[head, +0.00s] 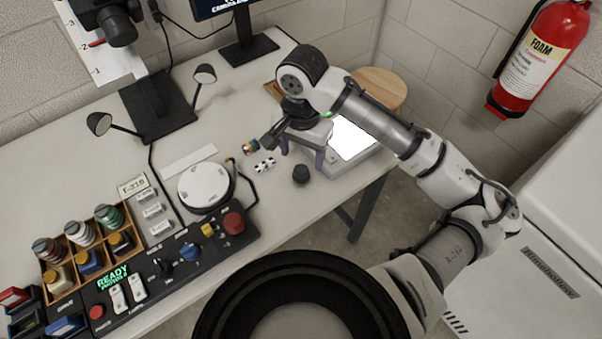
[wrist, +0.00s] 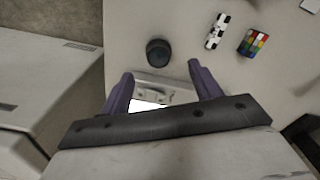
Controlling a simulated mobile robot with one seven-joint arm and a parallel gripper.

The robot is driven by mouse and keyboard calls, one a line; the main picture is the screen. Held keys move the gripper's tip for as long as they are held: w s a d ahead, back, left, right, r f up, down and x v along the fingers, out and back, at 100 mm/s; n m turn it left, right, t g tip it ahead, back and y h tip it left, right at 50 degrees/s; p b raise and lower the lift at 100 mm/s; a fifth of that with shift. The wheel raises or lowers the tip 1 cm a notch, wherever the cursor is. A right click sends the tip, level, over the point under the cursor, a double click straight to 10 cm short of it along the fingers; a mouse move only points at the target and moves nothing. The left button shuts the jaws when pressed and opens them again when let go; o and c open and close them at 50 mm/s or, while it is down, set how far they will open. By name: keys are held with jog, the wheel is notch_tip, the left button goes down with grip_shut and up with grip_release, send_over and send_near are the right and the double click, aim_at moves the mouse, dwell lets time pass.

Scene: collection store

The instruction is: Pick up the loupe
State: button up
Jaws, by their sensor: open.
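The loupe appears to be the small black cylinder (head: 301,174) standing on the light table top, near its front right edge. In the wrist view the same loupe (wrist: 158,52) shows just beyond the fingertips, roughly centred between them. My gripper (head: 302,155) is open and empty, with its two purple fingers pointing down behind the loupe in the head view. The gripper (wrist: 160,73) also shows in the wrist view, its fingers apart on either side. I see no contact between fingers and loupe.
A lit white panel (head: 352,140) lies right of the gripper. A checkered scale bar (head: 265,165) and a colour cube (head: 250,147) lie left of the loupe. A round white turntable (head: 204,185) and control panel (head: 180,255) are farther left. A wooden stool (head: 382,88) stands behind.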

aim_at(301, 169)
jog(key=shift+s+a+f+p, duration=0.1)
jog(key=shift+s+f+p, duration=0.1)
jog(key=shift+f, duration=1.3)
jog(key=shift+s+f+p, duration=0.1)
jog(key=shift+f+p, duration=0.1)
jog(key=shift+f, duration=1.3)
jog(key=shift+c, duration=0.4)
jog(key=c, duration=1)
